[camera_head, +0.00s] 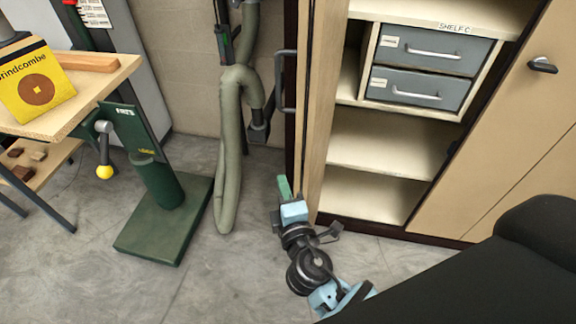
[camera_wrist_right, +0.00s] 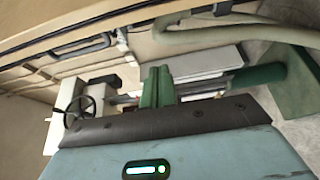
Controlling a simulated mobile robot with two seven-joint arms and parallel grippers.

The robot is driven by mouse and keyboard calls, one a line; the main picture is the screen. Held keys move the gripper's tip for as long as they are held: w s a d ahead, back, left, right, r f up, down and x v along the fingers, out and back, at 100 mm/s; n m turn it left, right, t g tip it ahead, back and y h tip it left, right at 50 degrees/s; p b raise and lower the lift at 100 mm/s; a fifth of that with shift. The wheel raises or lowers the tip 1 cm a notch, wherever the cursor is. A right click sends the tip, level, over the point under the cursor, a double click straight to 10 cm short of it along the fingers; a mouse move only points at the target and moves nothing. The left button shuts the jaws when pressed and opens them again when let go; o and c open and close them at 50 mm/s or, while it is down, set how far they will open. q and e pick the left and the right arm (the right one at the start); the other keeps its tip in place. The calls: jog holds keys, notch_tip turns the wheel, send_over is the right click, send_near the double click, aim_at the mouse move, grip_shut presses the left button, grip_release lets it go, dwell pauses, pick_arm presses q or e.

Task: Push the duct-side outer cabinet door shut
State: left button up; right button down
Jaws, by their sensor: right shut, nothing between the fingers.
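The duct-side cabinet door (camera_head: 318,110) stands open and is seen nearly edge-on, left of the open cabinet bay. A grey bar handle (camera_head: 284,82) shows at its left, beside the grey-green duct hose. My right gripper (camera_head: 284,187) is low, near the bottom of the door and on its duct side; I cannot tell whether it touches the door. Its green fingers (camera_wrist_right: 157,86) are together and empty in the right wrist view. A pale panel with a dark handle (camera_wrist_right: 85,43) runs along the upper left there. My left gripper is not in view.
The bay holds grey drawers (camera_head: 418,88) under the SHELF C label. A closed door (camera_head: 510,130) is at the right. The duct hose (camera_head: 229,150) hangs to the left, with a green pedestal (camera_head: 165,215) and workbench (camera_head: 95,90) beyond. Grey floor (camera_head: 220,285) is clear in front.

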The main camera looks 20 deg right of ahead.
jog(key=w+d, duration=0.1)
jog(key=w, duration=0.9)
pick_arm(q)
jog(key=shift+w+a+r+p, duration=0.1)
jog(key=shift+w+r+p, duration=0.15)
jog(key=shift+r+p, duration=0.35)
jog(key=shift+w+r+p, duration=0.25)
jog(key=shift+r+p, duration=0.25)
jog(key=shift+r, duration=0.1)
pick_arm(e)
jog(key=s+d, duration=0.1)
jog(key=d, duration=0.1)
jog(key=s+d, duration=0.1)
jog(key=d, duration=0.1)
jog(key=shift+s, duration=0.1)
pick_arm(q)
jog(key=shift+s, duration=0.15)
pick_arm(e)
jog(key=shift+s, duration=0.1)
